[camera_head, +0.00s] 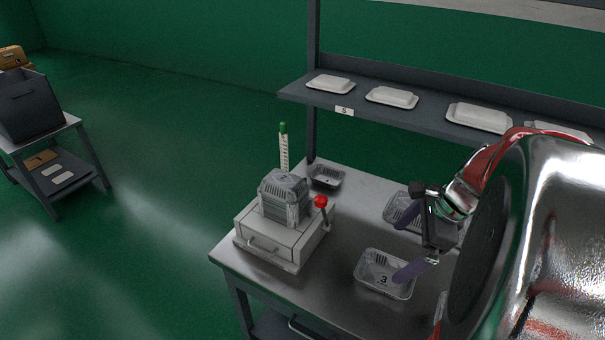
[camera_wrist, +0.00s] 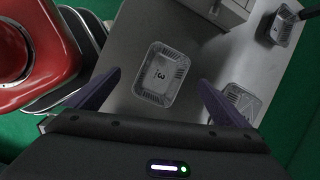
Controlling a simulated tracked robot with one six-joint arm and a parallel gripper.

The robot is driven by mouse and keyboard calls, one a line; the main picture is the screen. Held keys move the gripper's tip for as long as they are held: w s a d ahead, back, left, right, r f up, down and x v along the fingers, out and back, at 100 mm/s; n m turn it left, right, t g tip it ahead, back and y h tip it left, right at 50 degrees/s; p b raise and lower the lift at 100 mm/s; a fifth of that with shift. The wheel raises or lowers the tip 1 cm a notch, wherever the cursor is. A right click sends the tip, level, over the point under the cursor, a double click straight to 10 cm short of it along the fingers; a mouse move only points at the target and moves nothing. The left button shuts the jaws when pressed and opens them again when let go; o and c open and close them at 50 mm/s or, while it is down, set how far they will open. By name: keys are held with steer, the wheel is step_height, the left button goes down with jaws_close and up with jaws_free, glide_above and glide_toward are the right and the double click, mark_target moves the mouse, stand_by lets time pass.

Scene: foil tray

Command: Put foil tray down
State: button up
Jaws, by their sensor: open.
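A foil tray marked 3 (camera_head: 384,274) lies flat on the metal table (camera_head: 345,225) near its front edge. In the wrist view the same tray (camera_wrist: 162,75) is between and beyond my two purple fingers, with clear gaps on both sides. My gripper (camera_head: 408,245) is open and empty, with its fingers spread above the tray's side of the table. It also shows in the wrist view (camera_wrist: 150,92). Another foil tray (camera_head: 403,211) lies behind, partly hidden by my gripper, and a small one (camera_head: 326,177) stands at the back left.
A grey machine (camera_head: 281,222) with a red-knobbed lever (camera_head: 320,202) stands on the table's left. A shelf (camera_head: 371,113) with several white lidded trays runs above the back. A side cart (camera_head: 50,165) stands far left. Bare table lies between machine and trays.

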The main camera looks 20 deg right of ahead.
steer(key=d+m, duration=0.1)
steer(key=s+d+f+m, duration=0.1)
steer(key=d+m, duration=0.1)
steer(key=d, duration=0.1)
steer(key=shift+s+f+m, duration=0.25)
steer(key=shift+f+m, duration=0.05)
steer(key=shift+m, duration=0.1)
glide_toward(378, 279)
steer(key=shift+f, duration=0.25)
steer(key=shift+f, duration=0.1)
steer(key=x, duration=0.4)
steer(key=shift+w+a+f, duration=0.1)
steer(key=shift+a+f, duration=0.1)
steer(key=shift+w+f, duration=0.1)
steer(key=shift+f, duration=0.1)
steer(key=shift+f, duration=0.25)
stand_by(0.9)
steer(key=shift+c, duration=0.5)
